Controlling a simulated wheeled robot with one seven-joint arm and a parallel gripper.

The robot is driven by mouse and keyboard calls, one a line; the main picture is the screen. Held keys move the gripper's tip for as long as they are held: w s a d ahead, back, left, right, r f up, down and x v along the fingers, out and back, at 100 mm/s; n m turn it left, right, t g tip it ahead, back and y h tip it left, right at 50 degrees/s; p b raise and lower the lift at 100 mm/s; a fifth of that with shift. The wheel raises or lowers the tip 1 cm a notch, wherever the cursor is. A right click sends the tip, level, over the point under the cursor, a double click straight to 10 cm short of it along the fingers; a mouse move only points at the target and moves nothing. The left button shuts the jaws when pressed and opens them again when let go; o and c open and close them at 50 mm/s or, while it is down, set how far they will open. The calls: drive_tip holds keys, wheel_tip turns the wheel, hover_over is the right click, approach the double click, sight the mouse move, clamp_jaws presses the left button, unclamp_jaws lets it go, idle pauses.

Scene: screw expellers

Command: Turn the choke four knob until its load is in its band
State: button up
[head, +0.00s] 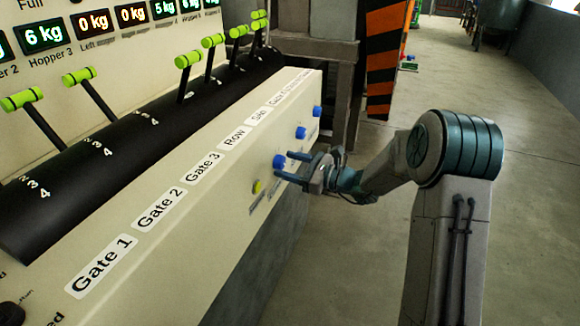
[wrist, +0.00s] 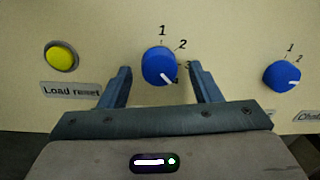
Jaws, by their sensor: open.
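A blue knob (wrist: 157,62) with a white pointer line sits on the cream panel, with 1, 2 and 3 printed around it. Its pointer aims to the lower right, past the 3. My gripper (wrist: 158,74) is open, with one finger on each side of this knob; I cannot tell if they touch it. In the head view my gripper (head: 294,168) is at the nearest blue knob (head: 280,161). A second blue knob (wrist: 282,77) is to the right, above a partly cut label reading "Chok". The label under the nearer knob is hidden, so I cannot tell which is choke four.
A yellow button (wrist: 61,57) with a "Load reset" label (wrist: 71,90) is left of the knob. Other blue knobs (head: 301,132) continue along the panel face. Green-handled levers (head: 188,60) and kg displays (head: 94,22) are above. The floor at right is clear.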

drive_tip(key=c, duration=1)
